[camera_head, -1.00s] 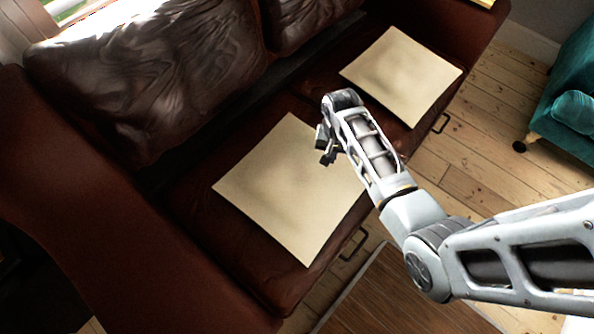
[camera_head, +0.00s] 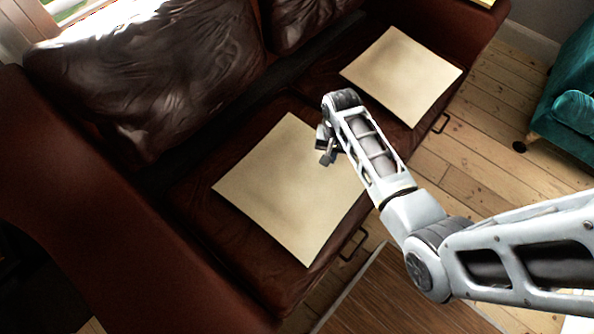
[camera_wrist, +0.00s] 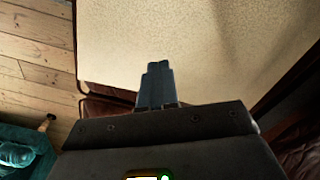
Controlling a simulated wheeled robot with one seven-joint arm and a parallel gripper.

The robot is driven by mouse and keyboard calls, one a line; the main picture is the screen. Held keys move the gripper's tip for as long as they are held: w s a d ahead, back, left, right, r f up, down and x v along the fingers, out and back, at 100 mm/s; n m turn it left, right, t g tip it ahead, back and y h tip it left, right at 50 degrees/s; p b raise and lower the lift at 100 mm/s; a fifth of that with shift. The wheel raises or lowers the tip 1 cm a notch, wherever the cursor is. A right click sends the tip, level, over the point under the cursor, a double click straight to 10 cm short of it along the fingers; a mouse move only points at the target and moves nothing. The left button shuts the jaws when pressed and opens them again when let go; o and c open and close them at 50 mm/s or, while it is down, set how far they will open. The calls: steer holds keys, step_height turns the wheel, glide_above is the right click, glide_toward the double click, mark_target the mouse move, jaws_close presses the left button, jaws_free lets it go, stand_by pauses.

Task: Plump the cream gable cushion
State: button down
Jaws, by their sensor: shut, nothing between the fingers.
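Two flat, square cream cushions lie on the seat of the brown leather sofa (camera_head: 185,265). I cannot tell which is the gable cushion. The nearer one (camera_head: 265,185) lies to the left of my gripper (camera_head: 325,157), and the arm hides part of its right side. The farther one (camera_head: 400,75) lies up and to the right, in full view. My gripper is shut and empty, by the right part of the nearer cushion in the picture; its height above it is unclear. In the wrist view, the shut fingers (camera_wrist: 157,85) show against a cream cushion (camera_wrist: 190,35) that fills the upper part.
Brown back cushions (camera_head: 150,75) line the sofa's back. A teal seat (camera_head: 572,105) stands at the right and also shows in the wrist view (camera_wrist: 20,150). Bare floorboards (camera_head: 490,150) lie between it and the sofa. A wooden-looking surface (camera_head: 395,295) is at the bottom.

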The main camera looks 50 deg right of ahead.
mark_target(329, 167)
steer(key=shift+f+b, duration=1)
steer(key=shift+f, duration=0.55)
steer(key=shift+f, duration=0.2)
step_height(329, 167, up, 5)
steer(key=p, duration=0.5)
steer(key=shift+f, duration=0.1)
